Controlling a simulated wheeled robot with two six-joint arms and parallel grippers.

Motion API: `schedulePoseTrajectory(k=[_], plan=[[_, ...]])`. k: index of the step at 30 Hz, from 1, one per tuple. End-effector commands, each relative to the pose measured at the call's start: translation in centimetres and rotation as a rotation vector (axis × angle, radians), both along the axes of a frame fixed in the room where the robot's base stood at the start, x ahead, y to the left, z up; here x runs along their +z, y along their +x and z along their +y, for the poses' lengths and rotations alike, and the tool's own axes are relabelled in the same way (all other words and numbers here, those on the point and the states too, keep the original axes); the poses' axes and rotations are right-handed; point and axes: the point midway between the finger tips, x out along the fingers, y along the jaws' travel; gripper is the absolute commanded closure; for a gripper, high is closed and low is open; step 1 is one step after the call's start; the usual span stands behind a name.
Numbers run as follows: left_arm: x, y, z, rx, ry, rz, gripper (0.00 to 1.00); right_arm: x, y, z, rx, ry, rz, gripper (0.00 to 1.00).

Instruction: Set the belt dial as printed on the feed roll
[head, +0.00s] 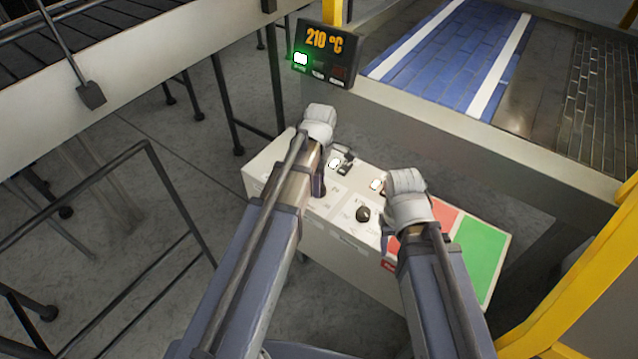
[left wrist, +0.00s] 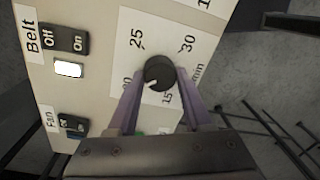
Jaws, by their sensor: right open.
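The belt dial, a black knob (head: 363,214), sits on the white control box (head: 335,232). In the left wrist view the dial (left wrist: 160,72) has 20, 25, 30 and 15 around it, and its white mark points between 15 and 20. My left gripper (head: 319,190) is left of the dial in the head view. Its purple fingers (left wrist: 160,85) are apart, with the knob between them in the wrist view; contact cannot be told. My right gripper (head: 408,205) is over the right part of the box; its fingertips are hidden. I cannot make out a feed roll.
The Belt switch (left wrist: 68,40) and Fan switch (left wrist: 72,125) sit beside the dial. Red (head: 446,216) and green (head: 480,258) panels are on the box's right. A display (head: 325,52) reads 210 °C. A blue conveyor (head: 440,50) and yellow frame (head: 580,280) stand at the right.

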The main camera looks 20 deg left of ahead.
Motion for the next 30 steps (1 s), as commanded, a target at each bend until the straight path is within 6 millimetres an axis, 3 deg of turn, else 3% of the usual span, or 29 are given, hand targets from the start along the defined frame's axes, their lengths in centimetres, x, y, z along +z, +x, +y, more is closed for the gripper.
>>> schedulePoseTrajectory(k=[2, 12, 23, 30], plan=[[0.0, -0.01, 0.0, 0.0, 0.0, 0.0, 0.63, 0.0, 0.0, 0.0, 0.0, 0.0, 0.0, 0.5], [-0.01, -0.02, 0.0, 0.0, 0.0, 0.001, 1.0, -0.01, 0.0, 0.0, 0.0, 0.0, 0.0, 0.5], [-0.01, -0.02, -0.02, -0.057, 0.0, 0.001, 1.0, -0.01, 0.0, 0.0, 0.0, 0.0, 0.0, 0.5], [-0.01, -0.01, -0.07, -0.229, 0.0, 0.001, 1.0, -0.01, 0.0, 0.0, 0.0, 0.0, 0.0, 0.5]])
